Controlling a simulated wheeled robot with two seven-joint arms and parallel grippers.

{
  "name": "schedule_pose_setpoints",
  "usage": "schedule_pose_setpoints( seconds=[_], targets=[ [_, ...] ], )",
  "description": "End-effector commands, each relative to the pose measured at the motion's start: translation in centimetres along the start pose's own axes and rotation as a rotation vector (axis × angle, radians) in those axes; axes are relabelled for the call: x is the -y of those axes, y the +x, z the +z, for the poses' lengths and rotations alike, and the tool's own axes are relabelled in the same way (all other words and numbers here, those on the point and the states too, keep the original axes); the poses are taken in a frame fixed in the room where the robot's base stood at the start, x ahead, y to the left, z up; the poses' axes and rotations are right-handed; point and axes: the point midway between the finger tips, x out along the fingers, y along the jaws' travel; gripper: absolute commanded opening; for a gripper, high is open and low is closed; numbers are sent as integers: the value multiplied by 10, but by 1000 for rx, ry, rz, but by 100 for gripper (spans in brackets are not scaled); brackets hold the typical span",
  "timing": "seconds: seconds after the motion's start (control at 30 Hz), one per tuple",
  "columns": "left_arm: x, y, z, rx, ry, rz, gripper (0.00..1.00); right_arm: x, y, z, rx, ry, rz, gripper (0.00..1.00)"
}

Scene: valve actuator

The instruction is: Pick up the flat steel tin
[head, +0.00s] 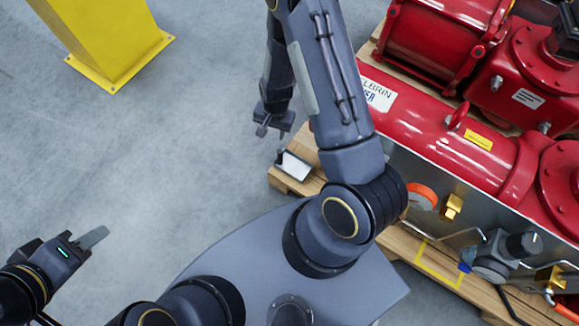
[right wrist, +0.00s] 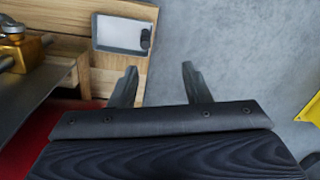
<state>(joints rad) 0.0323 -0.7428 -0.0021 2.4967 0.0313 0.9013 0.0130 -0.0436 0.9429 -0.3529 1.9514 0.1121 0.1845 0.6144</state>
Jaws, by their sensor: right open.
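The flat steel tin (head: 294,167) lies on the near left corner of the wooden pallet, beside the red machine. In the right wrist view the tin (right wrist: 118,35) is a silvery rectangle with a dark oval piece at its right end, lying on the wood. My right gripper (head: 273,132) is just above and left of the tin in the head view. In the right wrist view its two fingers (right wrist: 158,68) are apart with nothing between them, short of the tin. My left gripper (head: 92,238) is far off at the lower left over the floor; its jaw opening cannot be made out.
The red valve actuator (head: 430,125) fills the right side on its pallet (head: 400,240). Brass fittings (head: 452,206) and a gauge with an orange rim (head: 421,196) stick out at its front. A yellow post (head: 110,35) stands at the upper left. The grey floor between is clear.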

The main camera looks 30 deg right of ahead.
Motion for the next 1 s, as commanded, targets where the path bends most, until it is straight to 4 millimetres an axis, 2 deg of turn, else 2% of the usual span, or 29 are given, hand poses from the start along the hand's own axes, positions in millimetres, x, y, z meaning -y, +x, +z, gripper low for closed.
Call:
schedule_pose_setpoints(
  seconds=[0.03,0.1,0.2,0.63,0.9,1.0],
  targets=[
    [8,16,8,0,0,0,36,-8,41,2,-4,6,33,43],
    [10,23,11,0,0,0,36,-15,68,2,-15,16,58,43],
    [12,27,13,0,0,0,36,-21,89,3,-25,25,79,43],
    [19,41,20,-1,0,0,36,-27,132,0,-29,30,86,43],
    [26,57,29,0,0,0,36,-30,170,-5,-27,28,86,43],
    [26,57,29,0,0,0,36,-30,172,-6,-28,28,84,43]
  ],
)
